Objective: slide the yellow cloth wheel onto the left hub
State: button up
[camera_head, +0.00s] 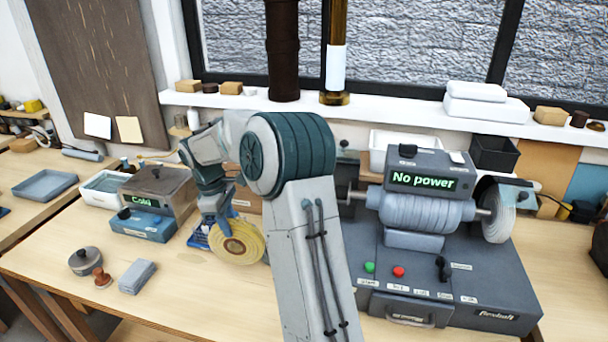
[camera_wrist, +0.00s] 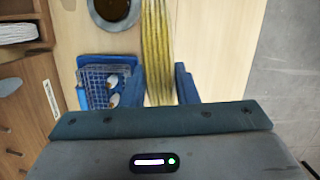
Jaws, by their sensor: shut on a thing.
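The yellow cloth wheel (camera_head: 238,243) is held upright, low over the bench left of my forearm, its face with a central disc towards the head camera. In the wrist view the wheel (camera_wrist: 157,40) is edge-on between the two blue fingers of my gripper (camera_wrist: 160,82). My gripper is shut on it. The grey polishing machine (camera_head: 430,211) stands to the right, apart from the wheel. Its left shaft end (camera_head: 354,193) shows just right of my arm without a yellow wheel; my arm hides part of that side.
The machine's display (camera_head: 422,181) reads "No power". A white wheel (camera_head: 496,213) sits at its right end under a guard. A blue basket (camera_wrist: 103,82) lies close beside my gripper.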

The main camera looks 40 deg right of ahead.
jog(key=s+d+r+n+t+h+b, duration=0.1)
jog(key=s+d+r+n+t, duration=0.1)
jog(key=d+n, duration=0.3)
jog(key=s+d+r+n+t+h+b, duration=0.2)
jog(key=s+d+r+n+t, duration=0.1)
jog(key=d+n, duration=0.3)
jog(key=s+d+r+n+t+h+b, duration=0.2)
jog(key=d+n, duration=0.3)
jog(key=d, duration=0.3)
jog(key=shift+s+d+r+n+t, duration=0.3)
jog(key=shift+d+r, duration=0.1)
jog(key=shift+r, duration=0.2)
jog(key=shift+w+p, duration=0.1)
jog(key=shift+p, duration=0.3)
jog(key=shift+d, duration=0.1)
dwell(0.4)
jog(key=shift+s+d+p, duration=0.3)
jog(key=shift+s+p, duration=0.1)
jog(key=shift+s, duration=0.1)
jog(key=shift+d, duration=0.1)
